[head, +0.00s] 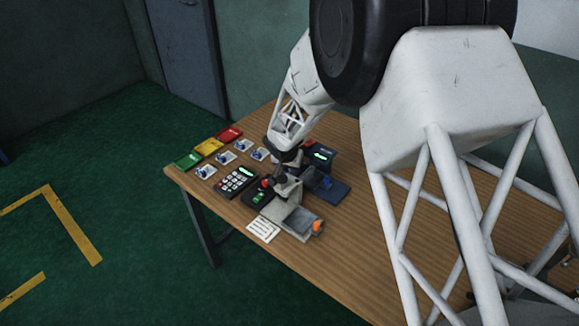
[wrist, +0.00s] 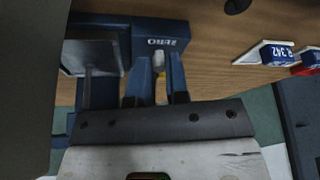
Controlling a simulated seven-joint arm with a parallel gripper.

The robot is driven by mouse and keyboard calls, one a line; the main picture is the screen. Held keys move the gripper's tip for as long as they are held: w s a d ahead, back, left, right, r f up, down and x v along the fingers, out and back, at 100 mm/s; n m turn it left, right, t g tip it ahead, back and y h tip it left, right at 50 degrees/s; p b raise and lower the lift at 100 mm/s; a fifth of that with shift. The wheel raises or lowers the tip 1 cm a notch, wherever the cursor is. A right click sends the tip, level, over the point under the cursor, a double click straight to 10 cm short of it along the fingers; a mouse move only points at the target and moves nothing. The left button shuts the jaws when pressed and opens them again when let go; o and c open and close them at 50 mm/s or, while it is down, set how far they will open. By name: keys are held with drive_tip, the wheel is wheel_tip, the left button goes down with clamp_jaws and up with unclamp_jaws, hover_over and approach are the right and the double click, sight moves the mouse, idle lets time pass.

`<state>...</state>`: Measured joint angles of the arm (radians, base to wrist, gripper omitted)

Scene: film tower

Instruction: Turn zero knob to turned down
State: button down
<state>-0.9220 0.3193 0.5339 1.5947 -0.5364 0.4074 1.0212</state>
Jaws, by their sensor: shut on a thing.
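The zero knob (wrist: 158,60) is a small pale, yellowish piece at the edge of a blue device (wrist: 110,24). An upside-down "ZERO" label (wrist: 161,42) is on the device beside it. In the wrist view my gripper (wrist: 158,84) has its two blue-grey fingers on either side of the knob and is shut on it. The fingers hide most of the knob, so its turned angle cannot be read. In the head view my arm ends low over the table among the devices, and the knob cannot be made out there.
The wooden table (head: 350,245) holds a keypad (head: 238,181), a grey tray (head: 290,213) with an orange piece (head: 318,226), and a black device with a green display (head: 320,155). Green (head: 188,160), yellow (head: 209,147) and red (head: 229,134) trays line the far left. The front right tabletop is clear.

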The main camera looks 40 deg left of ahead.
idle(0.3)
drive_tip(key=c, duration=1.1)
unclamp_jaws()
drive_tip(key=v, duration=0.7)
drive_tip(key=shift+s+r, duration=0.2)
drive_tip(key=shift+r, duration=0.15)
